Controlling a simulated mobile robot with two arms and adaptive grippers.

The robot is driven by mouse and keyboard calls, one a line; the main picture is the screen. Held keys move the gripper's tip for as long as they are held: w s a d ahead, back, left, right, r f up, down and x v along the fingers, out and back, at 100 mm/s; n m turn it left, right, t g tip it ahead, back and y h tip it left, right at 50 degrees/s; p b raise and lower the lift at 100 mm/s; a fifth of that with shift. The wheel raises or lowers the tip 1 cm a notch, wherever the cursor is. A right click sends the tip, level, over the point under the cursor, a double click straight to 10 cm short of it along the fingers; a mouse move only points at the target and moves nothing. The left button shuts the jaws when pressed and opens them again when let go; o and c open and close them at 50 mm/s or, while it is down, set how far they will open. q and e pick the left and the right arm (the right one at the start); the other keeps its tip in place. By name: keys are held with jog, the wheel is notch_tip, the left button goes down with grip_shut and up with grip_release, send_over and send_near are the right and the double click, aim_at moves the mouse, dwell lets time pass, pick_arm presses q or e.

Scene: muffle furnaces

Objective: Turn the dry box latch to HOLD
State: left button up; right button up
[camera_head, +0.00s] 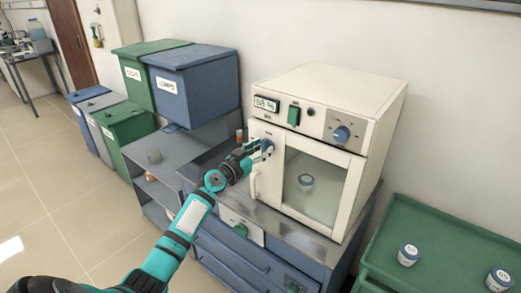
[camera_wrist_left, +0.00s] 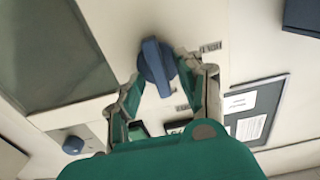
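The dry box (camera_head: 335,110) is a cream cabinet with a glass door on a metal-topped blue bench. Its blue latch knob (camera_head: 267,146) is at the door's upper left. In the left wrist view the latch knob (camera_wrist_left: 157,68) has a raised bar running nearly up and down in the picture. Small labels sit around it, too blurred to read surely. My left gripper (camera_head: 260,149) is at the latch. Its fingertips (camera_wrist_left: 159,67) are spread on either side of the knob, very close; contact is not clear. My right gripper is not in view.
A white door handle (camera_head: 254,184) is just below the latch. A blue dial (camera_head: 341,134) and green switch (camera_head: 294,115) are above the door. A jar (camera_head: 306,182) shows behind the glass. A green cart (camera_head: 440,250) with jars stands right; bins (camera_head: 190,85) stand left.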

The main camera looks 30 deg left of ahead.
pick_arm(q)
grip_shut()
jog(key=shift+n, duration=0.4)
jog(key=n+b, duration=0.1)
jog(key=n, duration=0.1)
jog(key=shift+a+n, duration=0.1)
jog(key=shift+n, duration=0.3)
jog(key=n+b, duration=0.1)
jog(key=n, duration=0.2)
jog(key=shift+a+n, duration=0.1)
jog(key=shift+n, duration=0.3)
jog(key=n, duration=0.6)
jog(key=n+p, duration=0.1)
jog(key=n, duration=0.3)
jog(key=shift+a+f, duration=0.15)
jog(key=shift+f, duration=0.1)
jog(key=shift+n, duration=0.4)
